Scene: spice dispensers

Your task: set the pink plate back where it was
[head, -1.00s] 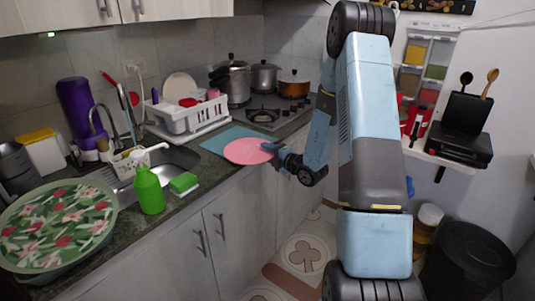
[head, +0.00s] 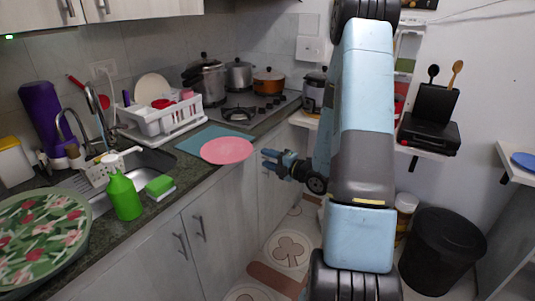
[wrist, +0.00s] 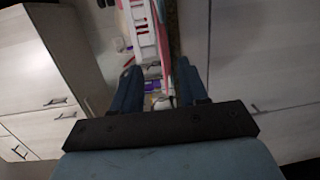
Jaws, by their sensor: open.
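The pink plate (head: 227,151) lies on the counter by the front edge, partly over a blue mat (head: 190,144). My gripper (head: 265,159) is open and empty in the head view, a short gap to the right of the plate and in front of the counter edge. In the wrist view my gripper (wrist: 155,85) shows its two fingers apart with nothing held between them. A pink strip of the plate (wrist: 162,12) shows beyond the fingers in the wrist view.
A white dish rack (head: 165,122) stands behind the mat, and the stove (head: 245,110) with pots is at the back. A green bottle (head: 124,196) and green sponge (head: 160,186) stand by the sink.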

